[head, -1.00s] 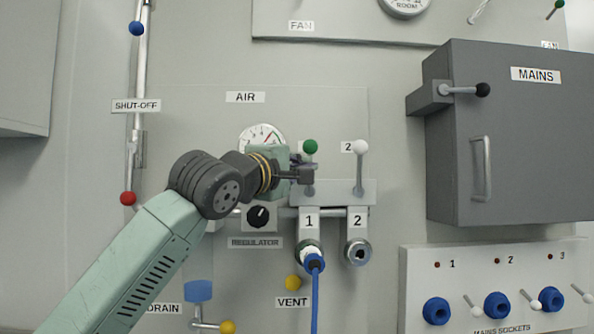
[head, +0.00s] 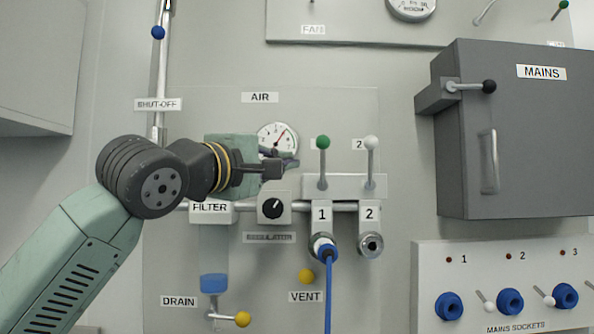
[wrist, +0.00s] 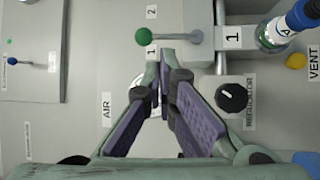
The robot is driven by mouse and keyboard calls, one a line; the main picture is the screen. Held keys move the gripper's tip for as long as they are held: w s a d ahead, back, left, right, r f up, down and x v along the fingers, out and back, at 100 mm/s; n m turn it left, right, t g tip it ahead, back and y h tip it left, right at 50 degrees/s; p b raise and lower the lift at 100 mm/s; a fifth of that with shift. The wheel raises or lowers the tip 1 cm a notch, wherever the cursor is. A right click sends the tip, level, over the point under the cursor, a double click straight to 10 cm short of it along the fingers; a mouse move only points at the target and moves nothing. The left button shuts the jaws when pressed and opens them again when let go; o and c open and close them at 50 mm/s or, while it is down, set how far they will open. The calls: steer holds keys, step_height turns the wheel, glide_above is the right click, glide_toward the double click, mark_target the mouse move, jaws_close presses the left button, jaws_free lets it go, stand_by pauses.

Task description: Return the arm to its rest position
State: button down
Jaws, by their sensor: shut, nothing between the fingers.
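My gripper (head: 284,166) is in front of the air panel, below the pressure gauge (head: 277,140) and left of the green-knobbed lever 1 (head: 323,143). Its fingers are shut with nothing between them, and they also show closed together in the wrist view (wrist: 160,85). It appears apart from lever 1, whose green knob (wrist: 143,36) is beyond the fingertips in the wrist view. My arm comes in from the lower left and hides part of the shut-off pipe.
The regulator knob (head: 272,208) is just below my gripper. A blue hose (head: 328,290) hangs from outlet 1; outlet 2 (head: 370,244) is empty. The grey mains box (head: 520,140) juts out at right, above the sockets panel (head: 430,262). A cabinet (head: 40,70) is at upper left.

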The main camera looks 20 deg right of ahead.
steer(key=shift+v, duration=1.1)
